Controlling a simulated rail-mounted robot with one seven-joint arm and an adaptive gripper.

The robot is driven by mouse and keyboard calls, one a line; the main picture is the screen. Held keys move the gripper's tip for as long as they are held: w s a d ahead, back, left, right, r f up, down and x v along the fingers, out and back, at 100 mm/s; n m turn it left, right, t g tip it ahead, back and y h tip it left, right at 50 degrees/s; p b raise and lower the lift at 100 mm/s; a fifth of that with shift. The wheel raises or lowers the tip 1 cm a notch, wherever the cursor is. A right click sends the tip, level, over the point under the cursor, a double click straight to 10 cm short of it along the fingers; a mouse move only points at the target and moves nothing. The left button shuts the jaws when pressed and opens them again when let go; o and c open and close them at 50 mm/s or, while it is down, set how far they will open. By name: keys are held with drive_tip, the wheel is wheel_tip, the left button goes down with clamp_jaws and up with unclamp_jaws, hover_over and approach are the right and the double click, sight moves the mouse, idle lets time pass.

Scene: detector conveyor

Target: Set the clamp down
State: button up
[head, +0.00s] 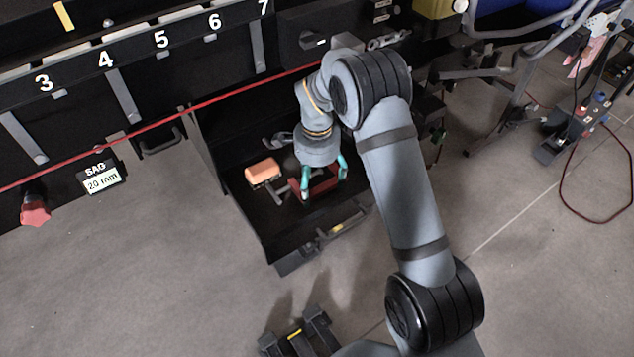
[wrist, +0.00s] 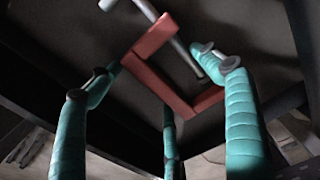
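A red C-shaped clamp (head: 322,187) with a grey screw rod is in or just above the dark open drawer (head: 283,222) in the head view. My gripper (head: 323,176), with teal fingers, points down over the drawer with fingers on either side of the clamp. In the wrist view, the red frame of the clamp (wrist: 160,75) lies across the space between the spread fingers (wrist: 165,85). Its left corner is close to the left fingertip, and its right end passes behind the right finger. I cannot tell whether the fingers press on it.
An orange block-like object (head: 262,171) lies in the drawer left of my gripper. A grey metal tool (head: 276,141) lies behind it. The drawer's front wall (head: 300,257) is nearest. A red line (head: 160,122) runs along the bench front. The floor at left is clear.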

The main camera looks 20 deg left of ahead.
sight(317, 186)
drive_tip(key=shift+o, duration=0.5)
drive_tip(key=shift+r, duration=0.2)
wheel_tip(317, 186, up, 12)
drive_tip(key=p, duration=0.1)
drive_tip(key=shift+p, duration=0.35)
drive_tip(key=shift+f, duration=0.1)
